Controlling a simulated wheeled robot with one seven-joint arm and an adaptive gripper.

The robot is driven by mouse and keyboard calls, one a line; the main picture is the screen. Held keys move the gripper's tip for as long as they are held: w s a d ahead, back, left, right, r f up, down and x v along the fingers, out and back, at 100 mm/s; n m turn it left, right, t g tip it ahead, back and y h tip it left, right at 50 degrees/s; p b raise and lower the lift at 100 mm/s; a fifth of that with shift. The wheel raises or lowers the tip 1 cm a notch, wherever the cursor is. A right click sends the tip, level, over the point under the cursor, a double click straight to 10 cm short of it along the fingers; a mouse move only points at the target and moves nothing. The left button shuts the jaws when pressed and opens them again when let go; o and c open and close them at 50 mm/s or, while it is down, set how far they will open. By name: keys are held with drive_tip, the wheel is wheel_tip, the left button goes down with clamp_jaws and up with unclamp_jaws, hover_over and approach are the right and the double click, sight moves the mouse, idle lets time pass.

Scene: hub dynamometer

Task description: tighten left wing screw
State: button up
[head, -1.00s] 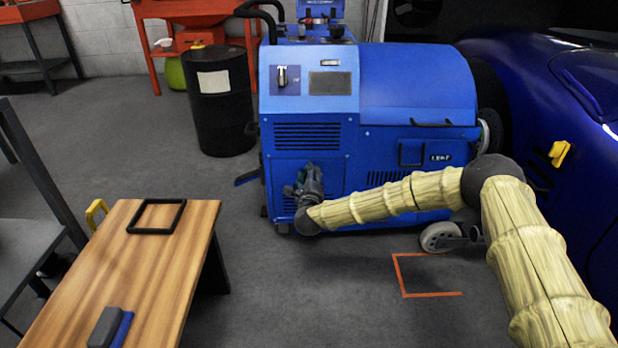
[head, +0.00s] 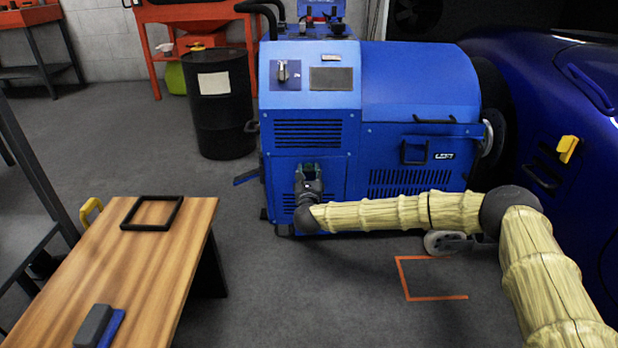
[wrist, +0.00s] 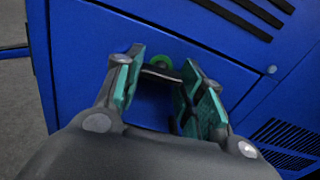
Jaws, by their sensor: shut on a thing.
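The wing screw shows in the wrist view as a dark flat wing (wrist: 160,75) with a green round part behind it, against a blue panel (wrist: 108,40) on the machine. My gripper (wrist: 162,66) has its two green-padded fingers on either side of the wing and is shut on it. In the head view my gripper (head: 309,172) is at the lower front of the blue machine (head: 415,85). The screw itself is hidden there by the gripper. I cannot tell how far in the screw sits.
A wooden bench (head: 150,265) stands at the lower left, with a black frame (head: 126,227) and a grey-blue block (head: 92,325) on it. A black drum (head: 220,115) is left of the machine. A blue car (head: 575,95) is at the right. The floor between bench and machine is clear.

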drive_tip(key=shift+m, duration=0.6)
drive_tip(key=o, duration=1)
drive_tip(key=shift+s, duration=0.1)
drive_tip(key=s, duration=1.1)
drive_tip(key=shift+s, duration=0.4)
